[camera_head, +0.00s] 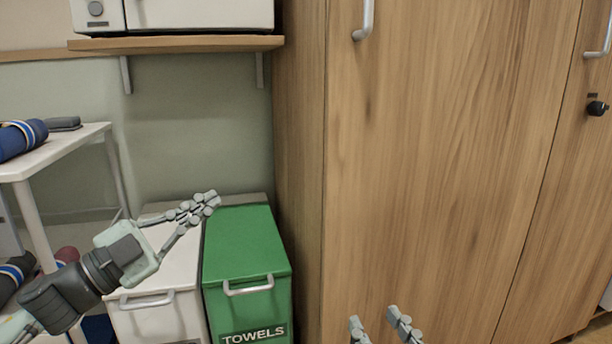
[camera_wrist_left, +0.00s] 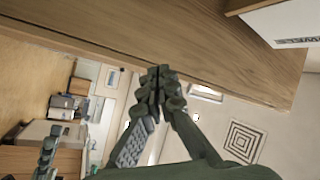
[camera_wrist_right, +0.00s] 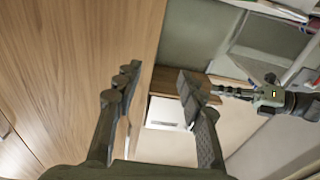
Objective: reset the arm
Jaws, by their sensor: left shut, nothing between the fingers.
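My left gripper (camera_head: 207,204) reaches in from the left in the head view, above the bins. Its fingertips meet with nothing between them, and the left wrist view also shows the closed fingers (camera_wrist_left: 158,85). My right gripper (camera_head: 378,326) shows only its fingertips at the bottom of the head view, in front of the wooden cabinet. In the right wrist view its fingers (camera_wrist_right: 160,85) stand apart with nothing held. My left arm also appears at the right of that view.
A green towel bin (camera_head: 246,246) and a white bin (camera_head: 163,318) stand below my left gripper. A tall wooden cabinet (camera_head: 440,170) fills the right side. A wall shelf (camera_head: 180,44) is above, and a white table (camera_head: 62,148) with rolled blue items is at left.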

